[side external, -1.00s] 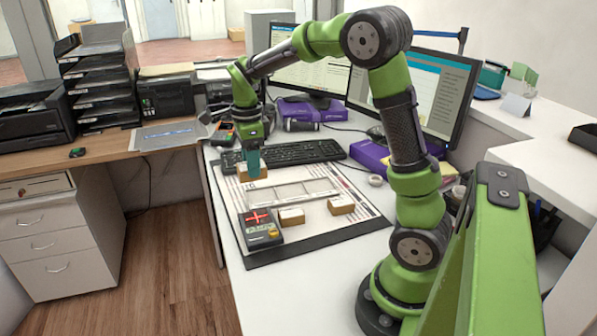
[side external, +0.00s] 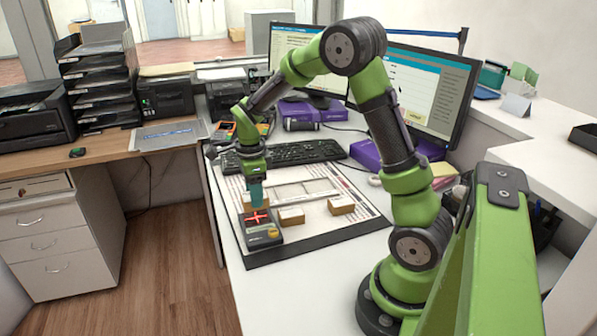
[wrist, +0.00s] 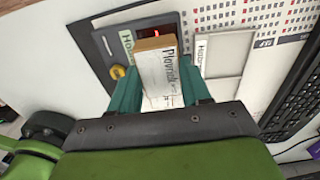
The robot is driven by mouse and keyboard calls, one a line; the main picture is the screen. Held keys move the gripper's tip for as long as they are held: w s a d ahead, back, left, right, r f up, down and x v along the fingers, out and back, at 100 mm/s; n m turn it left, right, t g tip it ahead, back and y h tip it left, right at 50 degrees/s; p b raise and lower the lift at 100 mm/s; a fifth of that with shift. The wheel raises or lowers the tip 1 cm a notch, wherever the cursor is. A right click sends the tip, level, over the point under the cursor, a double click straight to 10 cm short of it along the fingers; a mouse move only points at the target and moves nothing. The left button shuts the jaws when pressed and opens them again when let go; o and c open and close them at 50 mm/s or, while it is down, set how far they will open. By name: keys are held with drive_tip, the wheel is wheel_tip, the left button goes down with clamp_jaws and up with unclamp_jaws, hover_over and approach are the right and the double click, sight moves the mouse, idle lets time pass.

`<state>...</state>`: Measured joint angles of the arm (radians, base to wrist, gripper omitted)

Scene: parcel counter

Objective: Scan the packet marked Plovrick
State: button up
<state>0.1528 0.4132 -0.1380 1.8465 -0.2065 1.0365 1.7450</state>
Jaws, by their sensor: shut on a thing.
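The packet marked Plovrick (wrist: 158,72) is a small brown box with a white label, readable in the wrist view. My gripper (wrist: 160,95) is shut on it with teal fingers on either side. In the side view my gripper (side external: 257,197) holds the packet (side external: 247,203), partly hidden, just behind the scanner (side external: 262,232). The scanner is a dark device with a red-lit window and a yellow button. In the wrist view the packet's far end overlaps the scanner (wrist: 105,45) near its red light. I cannot tell whether they touch.
Two other brown packets (side external: 291,217) and (side external: 341,206) stand on the mat (side external: 320,237) to the right of the scanner. A white outlined frame (side external: 305,190) lies behind them, empty. The keyboard (side external: 292,156) and monitors (side external: 425,95) are at the back.

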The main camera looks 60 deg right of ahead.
drive_tip(key=shift+r, duration=0.1)
wheel_tip(320, 180, up, 9)
idle(0.8)
